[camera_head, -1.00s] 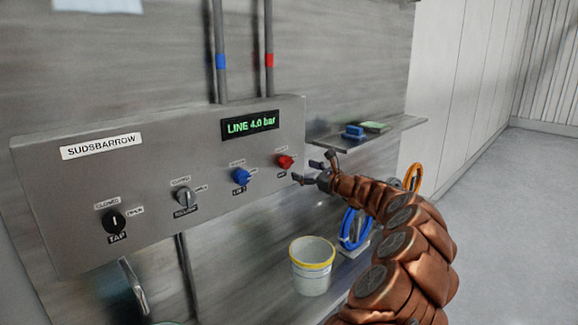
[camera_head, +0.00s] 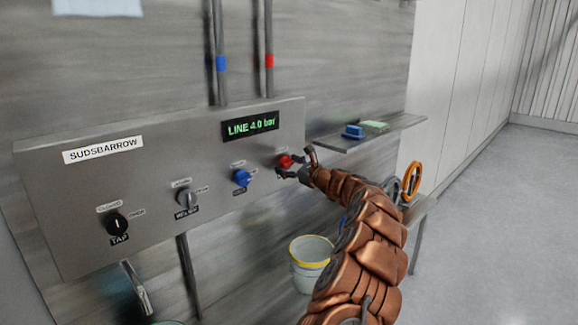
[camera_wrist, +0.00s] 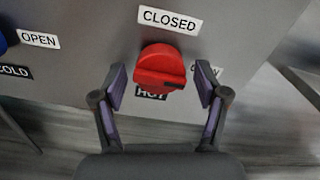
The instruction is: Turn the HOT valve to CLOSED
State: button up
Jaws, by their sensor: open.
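The red HOT valve knob (camera_head: 284,162) is at the right end of the grey panel. In the wrist view the knob (camera_wrist: 161,70) fills the middle, its grip bar lying nearly level with a dark mark at the right end. The CLOSED label (camera_wrist: 170,20) is above it, the HOT label (camera_wrist: 150,92) is partly hidden below, and a partly hidden label (camera_wrist: 208,70) is at the right. My gripper (camera_head: 294,164) is open at the knob. In the wrist view its two fingers (camera_wrist: 161,84) stand either side of the knob, with gaps showing.
A shelf (camera_head: 345,143) with a blue item (camera_head: 353,131) is to the right. A bucket (camera_head: 311,262) stands below.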

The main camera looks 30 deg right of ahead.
jog(key=c, duration=1.2)
jog(key=shift+o, duration=0.2)
jog(key=shift+f+n+b, duration=0.15)
jog(key=shift+n+b, duration=0.15)
jog(key=shift+b, duration=0.3)
jog(key=n+b, duration=0.2)
jog(key=shift+f+b, duration=0.2)
jog(key=shift+b, duration=0.2)
jog(key=n+b, duration=0.1)
jog(key=b, duration=0.1)
jog(key=n+b, duration=0.4)
jog(key=shift+d+r, duration=0.1)
jog(key=shift+d, duration=0.15)
jog(key=n+b, duration=0.5)
jog(key=shift+r+n, duration=0.15)
jog(key=shift+n, duration=0.25)
jog(key=shift+r+n+b, duration=0.15)
jog(key=shift+n+b, duration=0.5)
jog(key=shift+n, duration=0.45)
jog(key=shift+r+n+b, duration=0.1)
jog(key=shift+n+b, duration=0.5)
jog(key=shift+n, duration=0.5)
